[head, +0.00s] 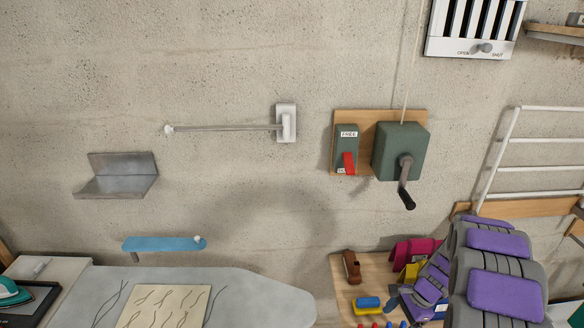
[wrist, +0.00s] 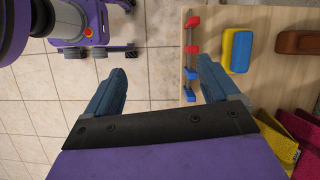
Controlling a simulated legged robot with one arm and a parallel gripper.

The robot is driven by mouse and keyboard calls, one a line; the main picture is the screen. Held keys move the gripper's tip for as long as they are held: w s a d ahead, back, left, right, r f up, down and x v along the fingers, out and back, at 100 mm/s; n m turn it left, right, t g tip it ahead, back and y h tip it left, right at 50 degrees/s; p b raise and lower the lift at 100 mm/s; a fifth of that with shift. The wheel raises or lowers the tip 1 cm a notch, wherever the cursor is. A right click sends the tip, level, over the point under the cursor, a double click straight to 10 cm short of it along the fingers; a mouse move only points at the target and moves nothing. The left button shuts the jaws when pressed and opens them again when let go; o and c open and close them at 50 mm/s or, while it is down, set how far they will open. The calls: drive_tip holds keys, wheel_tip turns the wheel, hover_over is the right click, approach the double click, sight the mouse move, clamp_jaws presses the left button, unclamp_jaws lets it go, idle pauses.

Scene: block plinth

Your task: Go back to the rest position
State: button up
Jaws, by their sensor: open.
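My gripper (wrist: 160,78) is open and empty. In the wrist view its two blue fingers stand wide apart, with tiled floor and the left edge of a wooden top (wrist: 213,130) beneath them. In the head view my grey and purple arm is folded at the lower right, over part of that wooden top (head: 345,300). A blue and yellow block (wrist: 237,50) lies beyond the right finger, apart from it; it also shows in the head view (head: 368,304).
A brown object (head: 352,267) and pink cloths (head: 418,250) are on the wooden top. Red and blue pegs (wrist: 191,47) line its edge. An ironing board (head: 250,290) stands left. The wall carries a crank box (head: 400,148), a white rack (head: 530,150) and a metal shelf (head: 115,180).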

drive_tip(key=s+a+r+n+g+h, duration=0.1)
drive_tip(key=s+a+r+n, duration=0.35)
drive_tip(key=r, duration=0.45)
drive_tip(key=s+a+r+n+h, duration=0.1)
drive_tip(key=s+a+r+n, duration=0.2)
drive_tip(key=s+a+r, duration=0.4)
drive_tip(key=s+a+r+n+h, duration=0.1)
drive_tip(key=s+r+n, duration=0.3)
drive_tip(key=s, duration=0.6)
drive_tip(key=s+a+r+n+h, duration=0.1)
drive_tip(key=s+a+r+n, duration=0.2)
drive_tip(key=s, duration=0.6)
drive_tip(key=shift+s+a+r+n, duration=0.15)
drive_tip(key=shift+s+r+n, duration=0.2)
drive_tip(key=shift+r+n, duration=0.35)
